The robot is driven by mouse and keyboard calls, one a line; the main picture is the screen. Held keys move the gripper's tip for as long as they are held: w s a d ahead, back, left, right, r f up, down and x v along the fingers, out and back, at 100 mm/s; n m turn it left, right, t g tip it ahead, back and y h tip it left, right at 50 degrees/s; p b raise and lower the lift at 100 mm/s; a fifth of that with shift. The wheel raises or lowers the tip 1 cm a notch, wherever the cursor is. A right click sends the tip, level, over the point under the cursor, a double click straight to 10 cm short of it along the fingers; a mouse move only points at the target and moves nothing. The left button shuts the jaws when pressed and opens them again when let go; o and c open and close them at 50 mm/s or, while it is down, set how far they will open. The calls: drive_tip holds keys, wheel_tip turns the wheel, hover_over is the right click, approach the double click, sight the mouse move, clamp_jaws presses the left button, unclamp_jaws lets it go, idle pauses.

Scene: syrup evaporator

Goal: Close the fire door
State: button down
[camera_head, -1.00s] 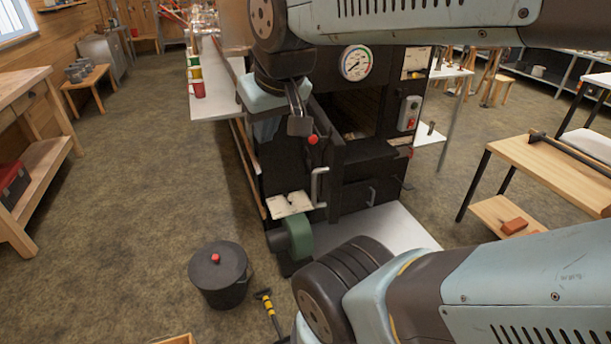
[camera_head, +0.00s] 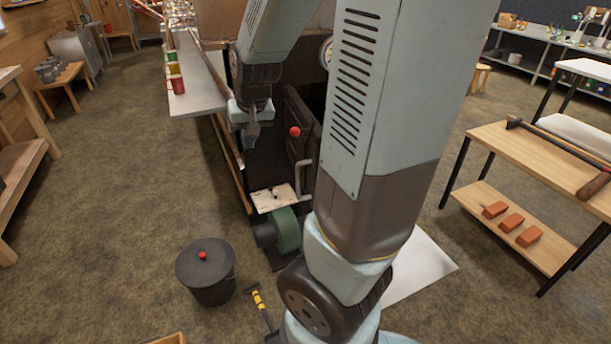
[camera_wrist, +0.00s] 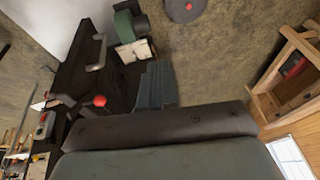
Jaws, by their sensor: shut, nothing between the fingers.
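The fire door (camera_head: 302,118) is a black panel on the black stove front. It stands open, swung out and seen nearly edge-on in the head view. A pale bar handle (camera_head: 303,176) shows low by it. In the wrist view the dark door (camera_wrist: 80,72) and its handle (camera_wrist: 97,54) are at upper left. My gripper (camera_head: 252,135) points down, left of the door and apart from it. Its shut, empty blue-grey fingers (camera_wrist: 156,82) show in the wrist view. My arm hides most of the firebox opening and the stove's right side.
A red knob (camera_head: 295,131) is close to the right of my gripper. A green blower (camera_head: 287,230) and pale plate (camera_head: 272,197) sit below. A lidded black bucket (camera_head: 206,270) and a yellow-banded tool (camera_head: 259,300) are on the floor. A bench with bricks (camera_head: 510,220) stands right.

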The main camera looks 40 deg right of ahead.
drive_tip(key=w+d+f+m+g+h, duration=0.1)
drive_tip(key=w+d+f, duration=0.1)
drive_tip(key=d+f, duration=0.3)
drive_tip(key=w+d+f+m+h, duration=0.1)
drive_tip(key=w+d+f+h, duration=0.15)
drive_tip(key=f, duration=0.45)
drive_tip(key=h, duration=0.4)
approach(311, 179)
drive_tip(key=shift+w+d+f+g, duration=0.2)
drive_tip(key=shift+w+d+f, duration=0.05)
drive_tip(key=shift+d+f, duration=0.45)
drive_tip(key=shift+w+d+f+g, duration=0.2)
drive_tip(key=shift+d+f, duration=0.4)
drive_tip(key=shift+f, duration=0.15)
